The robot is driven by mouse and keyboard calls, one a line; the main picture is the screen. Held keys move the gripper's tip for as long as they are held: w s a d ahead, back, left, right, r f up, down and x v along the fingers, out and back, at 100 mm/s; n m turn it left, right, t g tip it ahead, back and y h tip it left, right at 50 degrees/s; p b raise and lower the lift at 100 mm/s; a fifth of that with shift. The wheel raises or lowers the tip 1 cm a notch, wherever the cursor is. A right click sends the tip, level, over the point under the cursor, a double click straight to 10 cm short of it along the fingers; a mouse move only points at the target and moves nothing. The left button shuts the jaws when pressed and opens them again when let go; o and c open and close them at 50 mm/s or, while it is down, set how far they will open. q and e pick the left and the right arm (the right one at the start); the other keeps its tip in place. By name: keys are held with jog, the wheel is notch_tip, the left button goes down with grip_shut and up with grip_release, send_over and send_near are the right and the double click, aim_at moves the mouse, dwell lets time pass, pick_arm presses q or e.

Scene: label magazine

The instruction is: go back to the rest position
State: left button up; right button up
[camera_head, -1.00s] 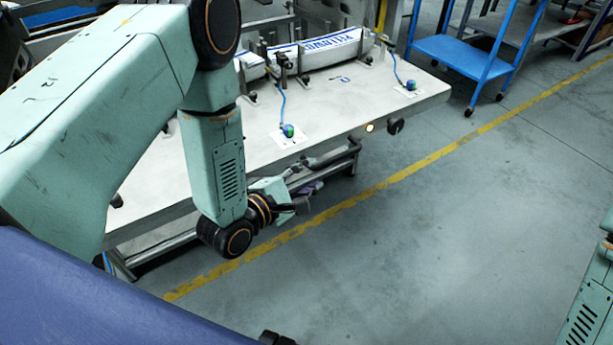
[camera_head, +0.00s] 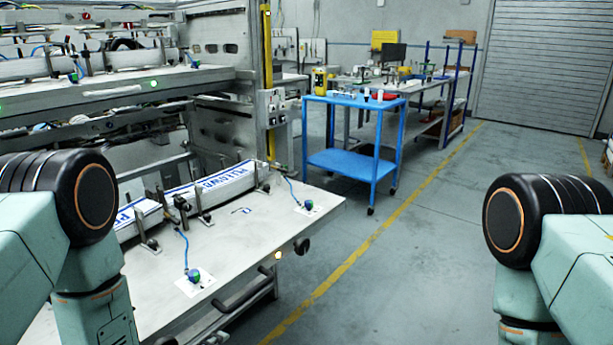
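My two arms show at the lower left and lower right of the head view, each with a dark round joint in sight. Their lower links run out of the bottom of the frame. Neither gripper is in the picture, so I cannot see their fingers or whether they hold anything. The label magazine table (camera_head: 245,262) stands at the left, with a white label stack with blue print (camera_head: 228,184) lying between dark upright guides. Part of the table is hidden behind my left arm.
A blue cart (camera_head: 352,160) stands beyond the table. A workbench (camera_head: 425,88) is behind it, and a roller shutter (camera_head: 540,65) closes the back right. A yellow floor line (camera_head: 375,237) runs past the table. The grey floor between my arms is clear.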

pick_arm(q)
jog(key=s+a+f+m+g+y, duration=0.1)
jog(key=s+f+m+g, duration=0.2)
jog(key=s, duration=0.7)
jog(key=s+a+f+m+g+y, duration=0.1)
jog(key=s+a+f+m+g, duration=0.1)
jog(key=s+m+g, duration=0.3)
jog(key=s+a+f+m+g+y, duration=0.1)
jog(key=s+f+m+g, duration=0.3)
jog(key=s, duration=1)
jog(key=shift+s+a+f+m+y, duration=0.2)
jog(key=shift+s+m+y, duration=0.15)
jog(key=shift+m, duration=0.35)
